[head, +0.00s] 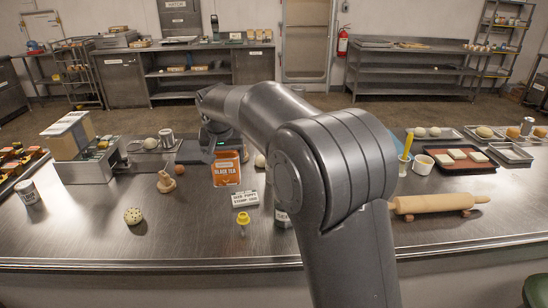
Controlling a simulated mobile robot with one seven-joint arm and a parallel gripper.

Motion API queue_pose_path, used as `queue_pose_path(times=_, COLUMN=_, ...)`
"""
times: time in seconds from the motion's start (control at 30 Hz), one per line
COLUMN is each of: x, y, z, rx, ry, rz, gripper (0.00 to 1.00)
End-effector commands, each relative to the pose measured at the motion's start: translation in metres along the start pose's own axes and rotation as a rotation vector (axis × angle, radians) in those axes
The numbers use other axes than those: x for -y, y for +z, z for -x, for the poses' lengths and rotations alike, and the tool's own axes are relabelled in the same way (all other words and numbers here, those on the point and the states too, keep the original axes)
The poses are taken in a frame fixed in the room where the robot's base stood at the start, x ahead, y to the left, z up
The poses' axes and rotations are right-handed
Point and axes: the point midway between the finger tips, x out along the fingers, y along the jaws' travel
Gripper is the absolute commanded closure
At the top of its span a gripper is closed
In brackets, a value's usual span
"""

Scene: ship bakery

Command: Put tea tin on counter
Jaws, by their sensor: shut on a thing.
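The orange tea tin (227,174), labelled "BLACK TEA", is upright at the middle of the steel counter (180,228). My gripper (222,151) comes down over the tin from behind and above and is shut on its upper part. The fingertips are mostly hidden by the tin and the dark gripper body. I cannot tell whether the tin's base touches the counter or is slightly above it.
A printed sign (245,198) and a yellow-topped item (243,219) are close to the tin's right front. A wooden figure (166,182) and a speckled ball (133,216) lie left. A rolling pin (438,203) is right.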

Motion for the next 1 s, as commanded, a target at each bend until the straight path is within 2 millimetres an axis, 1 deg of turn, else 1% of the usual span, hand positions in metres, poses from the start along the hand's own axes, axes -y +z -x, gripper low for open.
queue_pose_path(times=0.17, x=-0.002, y=-0.001, z=0.002, rx=-0.001, ry=0.000, rz=0.000, gripper=0.55)
queue_pose_path(times=0.27, x=-0.002, y=-0.003, z=0.007, rx=-0.003, ry=-0.001, rz=-0.001, gripper=0.55)
queue_pose_path(times=0.37, x=-0.002, y=-0.009, z=0.020, rx=-0.004, ry=-0.002, rz=-0.002, gripper=0.55)
queue_pose_path(times=0.4, x=-0.002, y=-0.012, z=0.028, rx=-0.006, ry=-0.003, rz=-0.002, gripper=0.55)
queue_pose_path(times=0.57, x=-0.002, y=-0.022, z=0.053, rx=-0.006, ry=-0.002, rz=-0.002, gripper=0.55)
queue_pose_path(times=0.6, x=-0.012, y=-0.021, z=0.052, rx=-0.002, ry=0.005, rz=-0.010, gripper=0.55)
queue_pose_path(times=0.77, x=-0.047, y=-0.020, z=0.055, rx=-0.003, ry=0.019, rz=-0.036, gripper=0.55)
queue_pose_path(times=0.87, x=-0.075, y=-0.018, z=0.058, rx=-0.002, ry=0.031, rz=-0.057, gripper=0.55)
queue_pose_path(times=0.97, x=-0.112, y=-0.013, z=0.063, rx=-0.001, ry=0.046, rz=-0.088, gripper=0.55)
queue_pose_path(times=1.0, x=-0.130, y=-0.009, z=0.065, rx=-0.001, ry=0.054, rz=-0.103, gripper=0.55)
